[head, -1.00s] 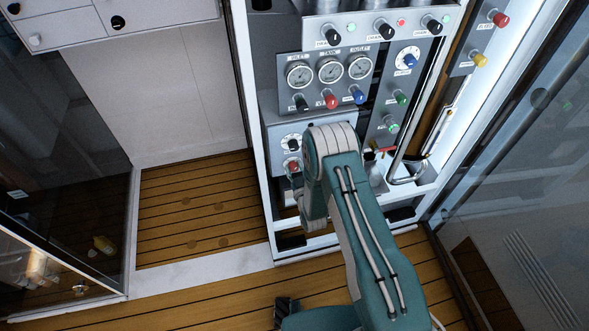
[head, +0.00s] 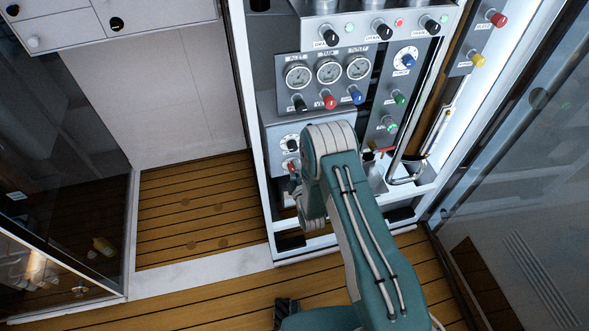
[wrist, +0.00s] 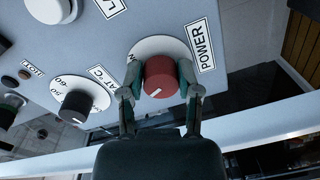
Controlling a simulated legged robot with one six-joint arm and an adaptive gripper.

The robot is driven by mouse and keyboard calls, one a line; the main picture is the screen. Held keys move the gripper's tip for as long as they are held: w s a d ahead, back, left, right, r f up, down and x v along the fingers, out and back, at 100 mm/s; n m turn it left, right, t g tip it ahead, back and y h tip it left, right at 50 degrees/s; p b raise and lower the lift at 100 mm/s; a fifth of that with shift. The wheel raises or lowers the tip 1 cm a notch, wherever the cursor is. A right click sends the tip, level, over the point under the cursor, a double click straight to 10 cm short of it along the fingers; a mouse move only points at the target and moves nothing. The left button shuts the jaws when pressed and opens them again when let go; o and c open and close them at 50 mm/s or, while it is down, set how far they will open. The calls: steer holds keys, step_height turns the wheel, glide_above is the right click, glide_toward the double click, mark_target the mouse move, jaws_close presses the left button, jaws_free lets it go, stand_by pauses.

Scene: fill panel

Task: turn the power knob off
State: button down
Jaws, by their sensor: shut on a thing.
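The power knob (wrist: 160,77) is red, with a white pointer line, and sits on a round white dial beside the POWER label (wrist: 202,45) in the wrist view. The line points toward the picture's lower left. My gripper (wrist: 160,90) has one finger on each side of the knob and is shut on it. In the head view the red knob (head: 291,165) shows only in small part at the lower left of the panel, with my gripper (head: 294,184) at it. My arm hides part of the panel there.
A black temperature knob (wrist: 75,106) sits left of the power knob in the wrist view. A white frame bar (wrist: 262,127) runs below the panel. Gauges (head: 328,70) and several other knobs are higher up. Wooden floor (head: 195,210) lies open at left.

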steer(key=shift+a+n, duration=0.2)
steer(key=shift+n, duration=1.8)
steer(key=shift+s, duration=0.1)
steer(key=shift+c, duration=1.5)
jaws_free()
steer(key=shift+f, duration=0.1)
steer(key=shift+a, duration=0.1)
steer(key=v, duration=1.1)
steer(key=shift+s, duration=0.4)
steer(key=shift+w, duration=0.1)
